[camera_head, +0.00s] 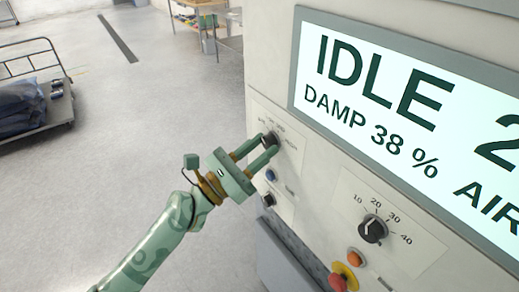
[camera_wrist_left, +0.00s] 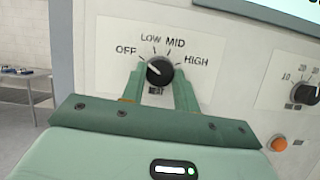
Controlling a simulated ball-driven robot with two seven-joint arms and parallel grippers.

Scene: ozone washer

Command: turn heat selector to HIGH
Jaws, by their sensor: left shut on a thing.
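The heat selector is a round black knob (camera_wrist_left: 159,71) on a pale panel, with OFF, LOW, MID and HIGH printed around it in the left wrist view. Its white mark appears to point up and left, toward the OFF side; HIGH is at the right. The knob also shows in the head view (camera_head: 270,139), near the panel's upper left. My left gripper (camera_head: 266,147) is shut on the knob, with one finger on each side of it in the left wrist view (camera_wrist_left: 159,76). The fingers hide the knob's sides. My right gripper is not in view.
A second black dial (camera_head: 373,229) numbered 10 to 40 sits to the right. Below it are an orange button (camera_head: 355,258) and a red-and-yellow button (camera_head: 341,278). A large display (camera_head: 420,110) reads IDLE. A cart (camera_head: 35,100) stands far left; the floor between is clear.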

